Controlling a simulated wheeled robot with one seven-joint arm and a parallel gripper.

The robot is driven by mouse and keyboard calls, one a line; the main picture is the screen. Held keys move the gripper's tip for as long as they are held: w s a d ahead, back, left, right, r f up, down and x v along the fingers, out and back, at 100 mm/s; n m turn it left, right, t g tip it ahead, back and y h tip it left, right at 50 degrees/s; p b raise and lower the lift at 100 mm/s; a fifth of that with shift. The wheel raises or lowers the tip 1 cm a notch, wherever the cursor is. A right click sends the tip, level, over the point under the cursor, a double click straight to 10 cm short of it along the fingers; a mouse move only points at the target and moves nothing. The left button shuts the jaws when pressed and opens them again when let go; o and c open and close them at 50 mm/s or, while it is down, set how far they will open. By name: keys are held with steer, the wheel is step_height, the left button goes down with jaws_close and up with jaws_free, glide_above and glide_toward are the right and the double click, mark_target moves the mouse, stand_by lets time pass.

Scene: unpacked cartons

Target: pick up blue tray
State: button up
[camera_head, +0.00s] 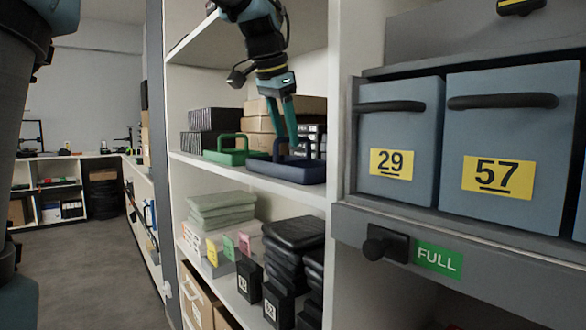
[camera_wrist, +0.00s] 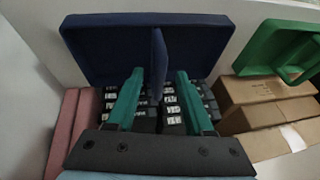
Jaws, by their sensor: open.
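The blue tray (camera_head: 285,173) is dark navy with an upright handle and sits on the upper shelf in the head view. In the wrist view the blue tray (camera_wrist: 95,45) fills the top, its handle (camera_wrist: 157,65) seen nearly edge-on. My gripper (camera_head: 287,138) points down over the tray with its teal fingers at the handle. In the wrist view my gripper (camera_wrist: 160,74) is open, with one finger on each side of the handle. A visible gap lies between handle and fingers, and I cannot tell whether either touches it.
A green tray (camera_head: 226,157) with a handle stands just left of the blue one. Brown cartons (camera_head: 258,124) and black boxes (camera_head: 213,119) are stacked behind. The shelf above (camera_head: 190,45) is close to my arm. Grey bins (camera_head: 400,140) stand on the right.

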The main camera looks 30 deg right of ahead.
steer(key=shift+x, duration=1.2)
jaws_close()
stand_by(0.5)
